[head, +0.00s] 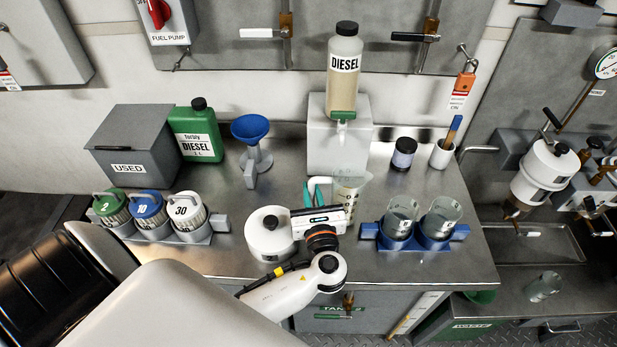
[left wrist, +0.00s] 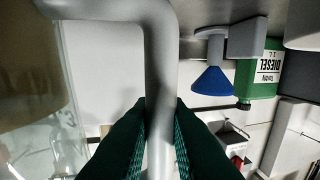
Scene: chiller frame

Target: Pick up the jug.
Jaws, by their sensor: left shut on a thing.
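The jug (head: 349,187) is a clear, slightly cloudy vessel in front of the pale dispenser block at the middle of the bench. My left gripper (head: 318,190) is at its near left side, and my wrist hides its lower part. In the left wrist view, my dark green fingers (left wrist: 160,115) are closed around a grey tubular handle (left wrist: 158,60), and cloudy clear walls of the jug (left wrist: 35,135) show at the left. I cannot tell whether the jug's base touches the bench. My right gripper is not in view.
A round white lidded pot (head: 268,235) stands close left of my wrist. Two glass beakers in a blue holder (head: 397,238) stand to the right. A diesel bottle (head: 343,75) sits above the dispenser block (head: 325,150). A blue funnel (head: 250,128) stands at the left.

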